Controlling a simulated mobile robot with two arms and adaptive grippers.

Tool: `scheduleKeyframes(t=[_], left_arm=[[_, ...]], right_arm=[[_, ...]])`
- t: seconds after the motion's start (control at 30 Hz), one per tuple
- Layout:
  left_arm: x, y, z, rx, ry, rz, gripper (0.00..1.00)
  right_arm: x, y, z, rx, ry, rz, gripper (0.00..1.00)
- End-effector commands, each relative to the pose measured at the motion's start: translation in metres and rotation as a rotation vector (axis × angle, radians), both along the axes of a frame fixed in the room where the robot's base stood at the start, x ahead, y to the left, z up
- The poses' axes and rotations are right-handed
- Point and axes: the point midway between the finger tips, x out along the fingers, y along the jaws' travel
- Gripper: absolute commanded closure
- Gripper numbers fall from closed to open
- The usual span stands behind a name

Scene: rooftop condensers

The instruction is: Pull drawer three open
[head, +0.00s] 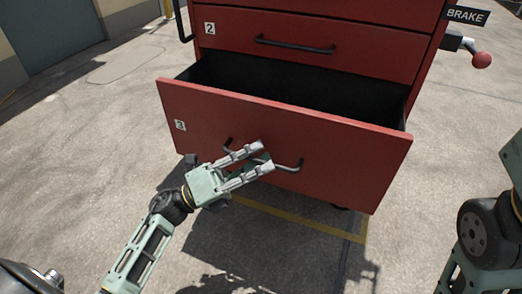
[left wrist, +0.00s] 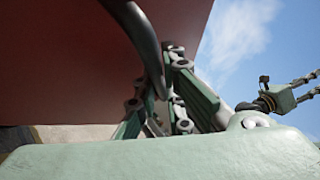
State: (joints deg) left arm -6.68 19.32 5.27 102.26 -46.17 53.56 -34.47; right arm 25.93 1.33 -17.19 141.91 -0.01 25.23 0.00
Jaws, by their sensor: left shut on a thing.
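Drawer three (head: 290,145) is the red bottom drawer, marked with a "3" label (head: 180,125). It stands well out from the cabinet, and its dark inside shows empty where visible. Its black bar handle (head: 290,167) is on the front face. My left gripper (head: 262,160) is at the handle's middle, shut on the bar, and its fingers hide part of it. In the left wrist view the dark handle (left wrist: 147,45) curves down between the green fingers, with the red drawer front behind. My right gripper is out of view; only part of that arm shows at the right edge.
The closed drawer two (head: 310,45) with its handle is above. A lever with a red knob (head: 481,60) sticks out at the right by a "BRAKE" sign (head: 467,15). Concrete ground around the cabinet is clear. A wall with a grey door (head: 50,35) is at the far left.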

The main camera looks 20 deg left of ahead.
Motion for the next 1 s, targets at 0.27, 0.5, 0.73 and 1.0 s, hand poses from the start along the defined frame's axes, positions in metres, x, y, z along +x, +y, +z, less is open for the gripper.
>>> scheduleKeyframes(t=[0.27,0.5,0.73,1.0], left_arm=[[-0.0031,0.0012,-0.0016,0.005,0.001,0.004,1.00],[-0.0028,0.0014,-0.0018,0.005,0.001,0.006,0.91],[-0.0031,0.0009,-0.0010,0.002,0.001,0.003,0.72],[-0.0035,0.0008,-0.0006,0.001,0.000,0.002,0.72]], right_arm=[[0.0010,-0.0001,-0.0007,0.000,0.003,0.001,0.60],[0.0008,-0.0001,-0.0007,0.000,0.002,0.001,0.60],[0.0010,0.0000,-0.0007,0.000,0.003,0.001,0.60],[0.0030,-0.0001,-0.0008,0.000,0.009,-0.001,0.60]])
